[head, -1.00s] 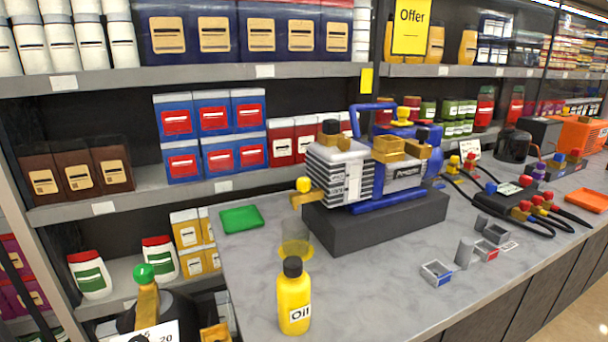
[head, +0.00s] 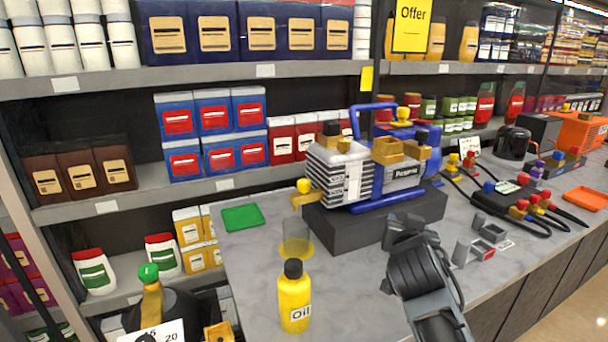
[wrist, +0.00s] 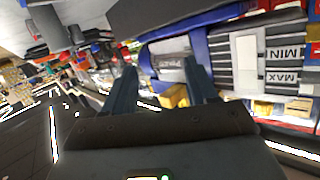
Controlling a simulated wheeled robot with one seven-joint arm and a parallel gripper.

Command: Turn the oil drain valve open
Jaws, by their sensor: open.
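The vacuum pump (head: 340,178) stands on a dark block (head: 400,222) on the counter, with a blue handle and a ribbed grey body. The oil drain valve (head: 303,196), brass with a yellow knob, sticks out at the pump's lower left end. My gripper (head: 405,225) is in front of the pump's right part, apart from the valve and to its right. In the wrist view my gripper (wrist: 160,80) is open, its two dark fingers apart and nothing between them. The pump (wrist: 265,60) shows tilted beyond the fingers.
A yellow oil bottle (head: 294,300) stands at the counter's front, near a clear cup (head: 296,240) with yellow liquid below the valve. A green tray (head: 242,217) lies left. Grey parts (head: 490,235), hoses and a gauge set (head: 520,192) lie right. Shelves stand behind.

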